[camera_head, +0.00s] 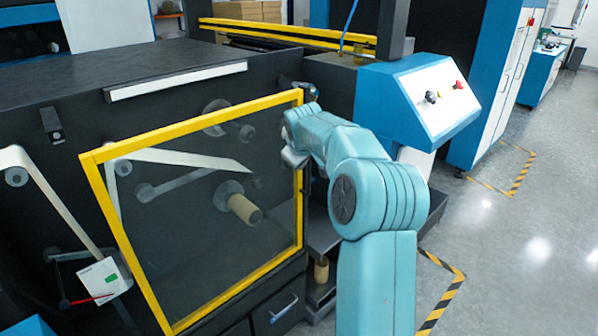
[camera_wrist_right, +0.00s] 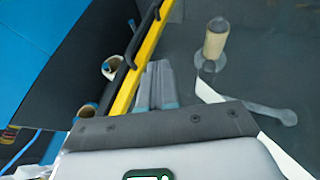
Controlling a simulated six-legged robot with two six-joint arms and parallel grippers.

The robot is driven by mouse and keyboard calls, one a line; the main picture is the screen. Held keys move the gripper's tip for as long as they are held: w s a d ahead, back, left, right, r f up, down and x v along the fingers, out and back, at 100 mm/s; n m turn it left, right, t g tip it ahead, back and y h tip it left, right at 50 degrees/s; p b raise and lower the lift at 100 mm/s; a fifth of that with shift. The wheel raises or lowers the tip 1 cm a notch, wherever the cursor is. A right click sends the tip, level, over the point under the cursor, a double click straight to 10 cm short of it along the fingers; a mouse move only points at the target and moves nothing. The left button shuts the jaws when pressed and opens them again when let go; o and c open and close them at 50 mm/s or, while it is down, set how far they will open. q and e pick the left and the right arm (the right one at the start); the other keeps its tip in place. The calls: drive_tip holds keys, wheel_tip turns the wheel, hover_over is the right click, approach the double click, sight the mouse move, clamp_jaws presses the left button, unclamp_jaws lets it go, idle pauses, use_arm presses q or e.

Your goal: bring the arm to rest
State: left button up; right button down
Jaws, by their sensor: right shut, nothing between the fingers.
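My right arm (camera_head: 375,205) comes up from the bottom of the head view and bends toward the machine's door. Its wrist is at the right edge of the yellow-framed clear door (camera_head: 92,185). In the right wrist view my right gripper (camera_wrist_right: 157,68) is shut with nothing in it. Its two grey fingers lie side by side, next to the yellow frame (camera_wrist_right: 147,50) and below a black handle (camera_wrist_right: 143,32). I cannot tell whether they touch the frame. My left gripper is in neither view.
Behind the clear door are a brown roll core (camera_head: 244,209) and white web. A blue control console (camera_head: 400,85) with knobs stands just right of my arm. Another brown core (camera_head: 321,271) sits low beside the door. Open grey floor (camera_head: 520,235) with striped markings lies at right.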

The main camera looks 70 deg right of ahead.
drive_tip(key=w+a+f+n+t+y, duration=0.1)
drive_tip(key=w+a+f+y, duration=0.35)
drive_tip(key=a+f, duration=0.85)
drive_tip(key=w+a+f+n+y, duration=0.1)
drive_tip(key=w+a+f+y, duration=0.1)
drive_tip(key=w+a+f, duration=0.85)
drive_tip(key=s+a+f+y, duration=0.1)
drive_tip(key=s+a+f, duration=0.25)
drive_tip(key=a, duration=0.35)
drive_tip(key=s+a+f+g+y, duration=0.1)
drive_tip(key=s+a+f, duration=0.1)
drive_tip(key=a+f, duration=0.4)
drive_tip(key=s+a+f+y, duration=0.1)
drive_tip(key=s+a+f, duration=0.15)
drive_tip(key=a, duration=0.45)
drive_tip(key=s+a+f+g+y, duration=0.1)
drive_tip(key=s+a+f+g, duration=0.2)
drive_tip(key=s+a, duration=1)
drive_tip(key=shift+s+a+f+m, duration=0.2)
drive_tip(key=shift+s+f+m, duration=0.1)
drive_tip(key=shift+s+f, duration=0.55)
